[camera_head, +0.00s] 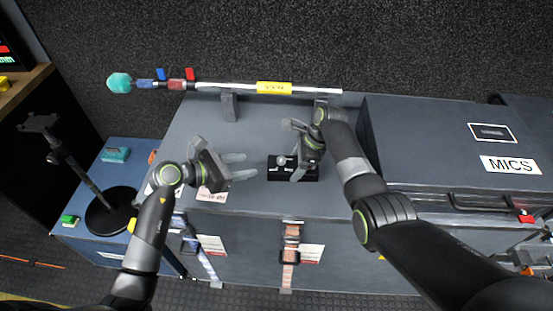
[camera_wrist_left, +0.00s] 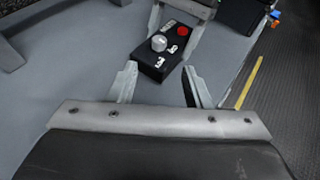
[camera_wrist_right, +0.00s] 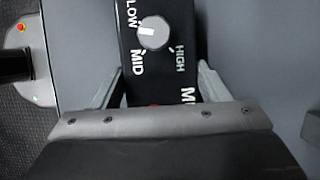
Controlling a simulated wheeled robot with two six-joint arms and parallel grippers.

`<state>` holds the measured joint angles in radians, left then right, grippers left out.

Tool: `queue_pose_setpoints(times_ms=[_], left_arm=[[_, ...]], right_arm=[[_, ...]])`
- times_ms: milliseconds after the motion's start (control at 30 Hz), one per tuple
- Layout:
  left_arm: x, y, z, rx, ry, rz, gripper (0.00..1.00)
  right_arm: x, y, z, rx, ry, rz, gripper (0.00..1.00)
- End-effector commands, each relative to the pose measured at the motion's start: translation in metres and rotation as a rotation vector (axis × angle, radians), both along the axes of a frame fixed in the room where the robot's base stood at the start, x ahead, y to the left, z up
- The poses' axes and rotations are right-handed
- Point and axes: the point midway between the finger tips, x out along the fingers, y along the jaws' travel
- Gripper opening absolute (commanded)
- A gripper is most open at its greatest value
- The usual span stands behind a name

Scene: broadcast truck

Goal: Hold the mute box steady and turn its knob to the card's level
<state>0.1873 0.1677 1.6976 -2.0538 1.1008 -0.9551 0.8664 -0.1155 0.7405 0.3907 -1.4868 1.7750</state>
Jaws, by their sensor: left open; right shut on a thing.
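The mute box (camera_head: 281,176) is a small black box lying on the grey case top. In the right wrist view, its round grey knob (camera_wrist_right: 154,33) has a white pointer aimed left, roughly between the LOW and MID labels. My right gripper (camera_head: 295,150) is shut on the box across its width, near the red button (camera_wrist_left: 182,31). My left gripper (camera_head: 245,166) is open and empty, just left of the knob end. In the left wrist view, the knob (camera_wrist_left: 158,43) lies beyond its fingertips. A white card (camera_head: 212,195) is partly hidden by the left gripper; its writing is unreadable.
A grey MICS case (camera_head: 430,145) stands to the right. A boom pole (camera_head: 220,86) lies along the back on supports. A black stand (camera_head: 105,215) is at left. Tagged straps (camera_head: 291,250) hang on the front.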

Motion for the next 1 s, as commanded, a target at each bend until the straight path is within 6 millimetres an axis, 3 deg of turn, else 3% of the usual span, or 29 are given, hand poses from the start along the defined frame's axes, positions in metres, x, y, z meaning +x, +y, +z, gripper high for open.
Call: queue_pose_setpoints(times_ms=[167,633,1000], left_arm=[[0.007,-0.004,-0.001,-0.005,0.000,-0.018,0.45],[0.051,-0.068,-0.033,-0.005,0.001,-0.019,0.45],[0.066,-0.087,-0.044,-0.003,-0.001,-0.016,0.45]], right_arm=[[0.000,0.000,0.000,0.000,0.000,0.000,0.37],[0.000,0.000,0.000,0.000,0.000,0.000,0.37],[0.000,0.000,0.000,0.000,0.000,0.000,0.37]])
